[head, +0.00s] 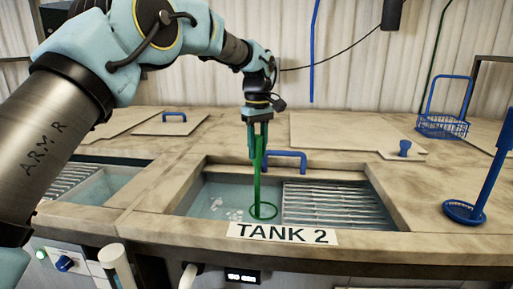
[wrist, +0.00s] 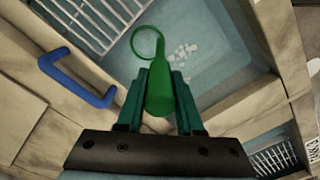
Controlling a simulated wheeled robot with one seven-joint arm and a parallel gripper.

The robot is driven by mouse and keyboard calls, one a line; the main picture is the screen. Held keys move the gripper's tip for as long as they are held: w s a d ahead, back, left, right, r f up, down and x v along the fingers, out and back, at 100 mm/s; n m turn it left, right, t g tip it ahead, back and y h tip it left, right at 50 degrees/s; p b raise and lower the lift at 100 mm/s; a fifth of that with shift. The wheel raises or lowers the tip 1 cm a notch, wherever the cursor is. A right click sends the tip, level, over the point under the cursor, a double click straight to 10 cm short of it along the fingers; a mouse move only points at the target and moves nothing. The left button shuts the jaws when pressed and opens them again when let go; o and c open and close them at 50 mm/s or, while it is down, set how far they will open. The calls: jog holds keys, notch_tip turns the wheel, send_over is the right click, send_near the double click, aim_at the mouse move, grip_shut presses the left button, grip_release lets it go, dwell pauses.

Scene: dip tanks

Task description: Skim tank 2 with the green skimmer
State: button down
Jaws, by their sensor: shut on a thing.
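The green skimmer (head: 259,175) hangs upright from my gripper (head: 257,127), which is shut on its handle. Its ring lies low inside tank 2 (head: 210,190), near the front wall above the TANK 2 label (head: 282,234). In the wrist view the skimmer's handle (wrist: 160,90) sits between my gripper's fingers (wrist: 160,88). White flecks (head: 226,210) are in the water to the left of the ring; they also show in the wrist view (wrist: 183,54). I cannot tell how deep the ring is.
A metal rack (head: 333,203) fills the right part of tank 2. A blue handle (head: 284,157) stands at its back edge. A blue skimmer (head: 466,211) and a blue basket (head: 442,124) stand on the right. Another tank (head: 98,187) is on the left.

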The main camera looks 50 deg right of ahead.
jog(key=shift+w+d, duration=0.35)
jog(key=shift+d, duration=0.1)
jog(key=shift+w+a, duration=4.9)
jog(key=shift+w, duration=2.7)
jog(key=shift+s+a+b, duration=1.75)
jog(key=shift+s+b, duration=0.4)
jog(key=shift+s, duration=0.8)
jog(key=shift+s+d+p, duration=1.75)
jog(key=shift+s+d, duration=1.5)
jog(key=shift+s, duration=1.8)
jog(key=w+a+b, duration=0.2)
jog(key=w+a, duration=0.7)
jog(key=a, duration=0.4)
jog(key=shift+a+b, duration=0.3)
jog(key=shift+a, duration=0.05)
jog(key=shift+r, duration=0.2)
